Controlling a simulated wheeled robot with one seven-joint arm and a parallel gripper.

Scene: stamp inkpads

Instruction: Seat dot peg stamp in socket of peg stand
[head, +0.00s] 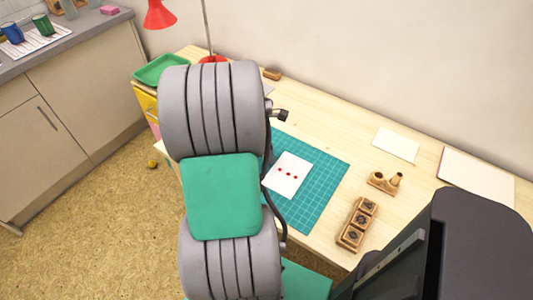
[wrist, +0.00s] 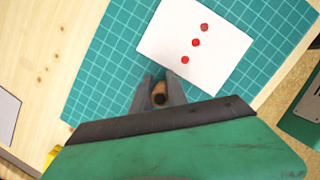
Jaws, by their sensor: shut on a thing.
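In the wrist view my gripper (wrist: 159,92) is shut on the dot peg stamp (wrist: 160,98), a small brown wooden peg with a dark end. It is over the teal gridded mat, just beside a white card (wrist: 180,30) with three red dots. The head view shows the card (head: 282,182) too, but my arm hides the gripper and the stamp there. The wooden peg stand (head: 377,183) is on the desk right of the mat. One peg stands at its right end, and a round socket shows at its left.
A wooden holder with several dark inkpads (head: 344,238) lies in front of the stand, at the mat's right. Blank paper (head: 397,145) and a larger sheet (head: 475,180) lie behind. A green tray (head: 160,70) and red lamp (head: 160,14) are at the far left.

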